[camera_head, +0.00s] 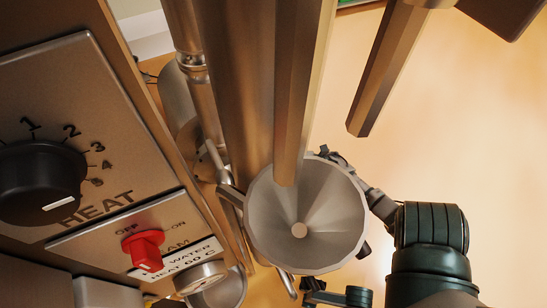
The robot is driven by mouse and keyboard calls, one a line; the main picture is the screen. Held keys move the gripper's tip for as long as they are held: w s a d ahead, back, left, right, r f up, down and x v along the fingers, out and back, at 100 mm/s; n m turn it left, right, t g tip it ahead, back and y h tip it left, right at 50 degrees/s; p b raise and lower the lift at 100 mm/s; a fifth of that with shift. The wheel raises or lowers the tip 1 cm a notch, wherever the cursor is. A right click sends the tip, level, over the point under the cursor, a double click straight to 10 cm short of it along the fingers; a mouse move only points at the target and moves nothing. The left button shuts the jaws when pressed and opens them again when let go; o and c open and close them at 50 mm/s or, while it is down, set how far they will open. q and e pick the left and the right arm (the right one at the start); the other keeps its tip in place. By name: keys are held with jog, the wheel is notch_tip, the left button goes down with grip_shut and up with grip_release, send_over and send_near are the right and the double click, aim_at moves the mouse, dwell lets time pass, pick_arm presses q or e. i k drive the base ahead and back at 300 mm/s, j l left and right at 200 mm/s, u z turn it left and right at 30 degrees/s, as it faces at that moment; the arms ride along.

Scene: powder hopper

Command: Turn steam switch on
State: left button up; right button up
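The steam switch is a small red knob (147,250) on the front panel at the lower left. Its upper end is beside the OFF label, and the ON label is to its upper right. A short pale mark shows at its lower edge. My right arm comes in from the lower right. Dark parts of my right gripper (376,201) show beside and behind the funnel, well to the right of the red knob and apart from it. The funnel hides the rest, so its opening cannot be judged. My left gripper is not in view.
A large black HEAT knob (42,182) is on the panel above left of the switch. The metal funnel (318,240) and vertical pipes (236,90) stand between the panel and my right arm. Bare floor is at right.

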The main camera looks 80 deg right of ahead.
aim_at(145, 251)
jog(key=k, duration=1)
